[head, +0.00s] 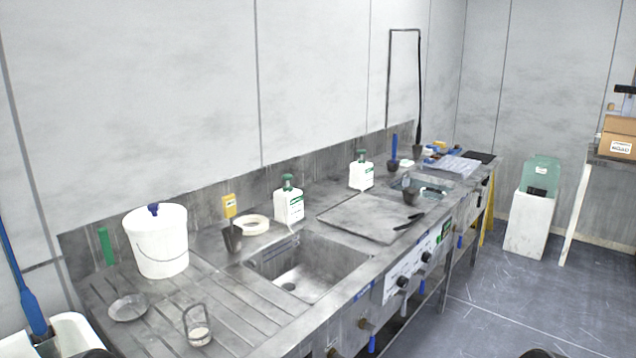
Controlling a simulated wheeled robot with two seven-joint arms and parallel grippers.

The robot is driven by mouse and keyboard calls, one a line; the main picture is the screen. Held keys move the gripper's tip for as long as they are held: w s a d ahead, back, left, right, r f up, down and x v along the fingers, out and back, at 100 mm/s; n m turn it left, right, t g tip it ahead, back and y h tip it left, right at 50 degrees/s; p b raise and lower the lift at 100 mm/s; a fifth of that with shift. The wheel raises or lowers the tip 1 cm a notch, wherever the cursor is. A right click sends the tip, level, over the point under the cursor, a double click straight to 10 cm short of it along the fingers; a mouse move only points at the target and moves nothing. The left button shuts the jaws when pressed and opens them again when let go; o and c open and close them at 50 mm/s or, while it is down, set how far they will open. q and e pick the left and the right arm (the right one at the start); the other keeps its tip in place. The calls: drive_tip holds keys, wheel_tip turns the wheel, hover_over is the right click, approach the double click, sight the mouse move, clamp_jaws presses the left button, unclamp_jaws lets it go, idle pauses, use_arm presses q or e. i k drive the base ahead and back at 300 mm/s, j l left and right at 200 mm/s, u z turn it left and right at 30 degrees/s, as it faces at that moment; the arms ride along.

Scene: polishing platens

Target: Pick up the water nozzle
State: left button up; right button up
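A thin dark frame stands against the back wall, and a black hose (419,95) hangs down from its right end. The hose's lower end meets a dark fitting (417,152) at the far end of the steel counter (205,285). This may be the water nozzle, but it is too small to be sure. Neither of my grippers shows in the head view. Only small dark rounded shapes, which I cannot identify, show at the bottom edge.
A sink (300,280) is set in the counter. Open floor (540,300) lies at right.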

sight(30, 304)
drive_tip(key=u, duration=1.55)
